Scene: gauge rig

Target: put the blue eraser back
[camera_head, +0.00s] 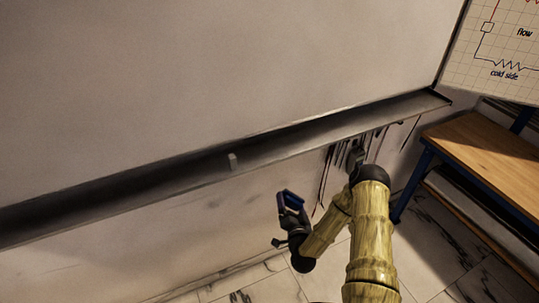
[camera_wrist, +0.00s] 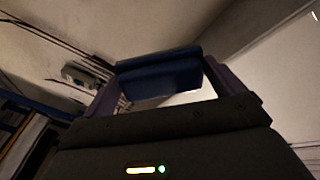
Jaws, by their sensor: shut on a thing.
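The blue eraser (camera_head: 291,201) is held in my gripper (camera_head: 289,207), in front of and below the dark tray ledge (camera_head: 130,190) on the wall. In the wrist view the eraser (camera_wrist: 160,72) lies across between the two fingers of my gripper (camera_wrist: 165,85), which are shut on it. The eraser is clear of the ledge. The ledge is a long dark trough running along the bottom of the pale board (camera_head: 180,80). A small pale piece (camera_head: 233,161) shows on the ledge near its middle.
A wooden-topped bench (camera_head: 490,150) with blue legs stands at the right. Dark cords (camera_head: 335,165) hang below the ledge, behind my arm. A chart (camera_head: 505,45) is at the upper right. Most of the ledge to the left is bare. The floor is marble-like tile.

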